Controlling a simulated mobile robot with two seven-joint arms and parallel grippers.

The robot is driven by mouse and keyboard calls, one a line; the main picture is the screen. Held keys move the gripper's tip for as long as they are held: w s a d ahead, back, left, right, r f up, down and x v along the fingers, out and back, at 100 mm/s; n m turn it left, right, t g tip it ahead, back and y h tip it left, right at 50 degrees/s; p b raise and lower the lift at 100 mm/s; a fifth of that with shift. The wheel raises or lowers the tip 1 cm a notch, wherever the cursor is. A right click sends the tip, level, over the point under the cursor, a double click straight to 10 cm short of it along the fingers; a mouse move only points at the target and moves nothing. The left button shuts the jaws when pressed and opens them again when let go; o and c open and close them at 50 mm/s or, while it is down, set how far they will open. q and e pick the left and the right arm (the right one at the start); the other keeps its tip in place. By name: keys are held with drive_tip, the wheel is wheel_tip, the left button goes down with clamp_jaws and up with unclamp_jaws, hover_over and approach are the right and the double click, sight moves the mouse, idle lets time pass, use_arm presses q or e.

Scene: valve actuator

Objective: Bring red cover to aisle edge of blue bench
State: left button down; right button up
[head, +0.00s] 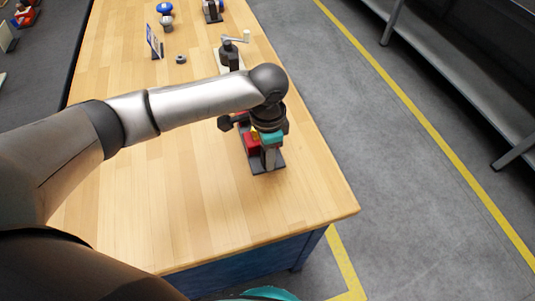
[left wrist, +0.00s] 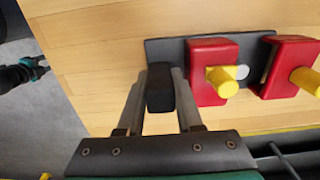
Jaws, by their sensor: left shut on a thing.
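Two red bracket-like parts of the red cover, a nearer one (left wrist: 202,75) and another (left wrist: 285,62), stand on a dark plate (left wrist: 165,48) in the left wrist view; each has a yellow peg. In the head view the red part (head: 251,143) and dark plate (head: 269,166) sit near the bench's right edge, partly hidden by my wrist. My left gripper (left wrist: 160,103) is shut on a black block (left wrist: 160,80) at one end of the plate. My right gripper (left wrist: 40,67) is small at the left of the wrist view, apart from everything, its jaws apparently open.
The blue bench (head: 312,190) has a wooden top and blue side (head: 240,263). A grey fixture with a lever (head: 230,55), a small dark ring (head: 181,59) and a blue-capped item (head: 164,8) stand farther back. The grey aisle (head: 385,200) at right is clear, with yellow floor lines.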

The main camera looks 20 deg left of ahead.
use_arm(q)
drive_tip(key=shift+f, duration=0.1)
drive_tip(key=c, duration=0.6)
unclamp_jaws()
drive_tip(key=shift+o, duration=0.2)
wheel_tip(320, 180, up, 12)
drive_tip(key=shift+r+p, duration=0.2)
drive_tip(key=shift+p, duration=0.95)
